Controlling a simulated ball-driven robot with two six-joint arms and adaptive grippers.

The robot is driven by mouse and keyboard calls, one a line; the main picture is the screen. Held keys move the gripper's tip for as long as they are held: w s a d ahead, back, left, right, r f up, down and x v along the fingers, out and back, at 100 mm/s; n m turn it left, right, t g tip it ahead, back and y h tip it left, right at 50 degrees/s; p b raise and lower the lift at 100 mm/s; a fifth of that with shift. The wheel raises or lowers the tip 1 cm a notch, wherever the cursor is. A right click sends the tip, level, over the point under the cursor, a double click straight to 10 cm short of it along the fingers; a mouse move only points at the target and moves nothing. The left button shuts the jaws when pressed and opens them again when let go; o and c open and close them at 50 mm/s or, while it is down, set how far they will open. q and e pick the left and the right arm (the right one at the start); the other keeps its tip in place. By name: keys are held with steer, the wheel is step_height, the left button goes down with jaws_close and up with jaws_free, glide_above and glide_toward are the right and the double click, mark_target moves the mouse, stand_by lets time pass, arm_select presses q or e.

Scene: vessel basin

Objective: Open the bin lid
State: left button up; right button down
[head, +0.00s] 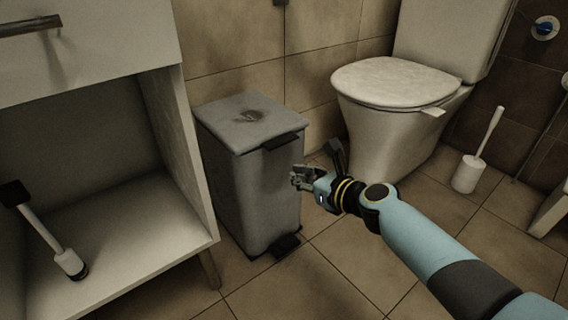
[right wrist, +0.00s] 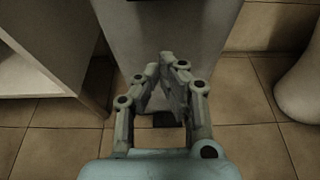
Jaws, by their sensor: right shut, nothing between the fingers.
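The bin (head: 262,190) is a grey rectangular pedal bin standing on the floor between the cabinet and the toilet. Its lid (head: 240,115) lies flat and closed, with a dark mark on top and a dark lip at the front edge. A black pedal (head: 285,244) sits at the base, and it also shows below the fingers in the right wrist view (right wrist: 166,119). My right gripper (head: 297,178) is shut and empty, just in front of the bin's front face, below the lid's lip. In the right wrist view the fingers (right wrist: 168,62) point at the bin's front (right wrist: 165,35). My left gripper is not in view.
An open white cabinet (head: 199,190) stands close on the bin's left, with a brush-like object (head: 45,240) inside. A toilet (head: 385,130) stands to the right, with a toilet brush (head: 467,172) beyond it. The tiled floor (head: 330,275) in front of the bin is clear.

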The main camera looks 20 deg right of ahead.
steer(key=x, duration=0.2)
steer(key=b+x, duration=0.2)
steer(key=x, duration=0.1)
steer(key=shift+w+a+f, duration=0.15)
steer(key=shift+w+f, duration=0.05)
steer(key=shift+f, duration=0.2)
step_height(320, 180, up, 3)
steer(key=shift+w+r+p, duration=0.1)
steer(key=shift+r+p, duration=0.05)
steer(key=shift+p, duration=0.35)
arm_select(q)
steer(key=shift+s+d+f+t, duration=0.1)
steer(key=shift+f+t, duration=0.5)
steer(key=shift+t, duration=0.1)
arm_select(e)
steer(key=shift+r, duration=0.55)
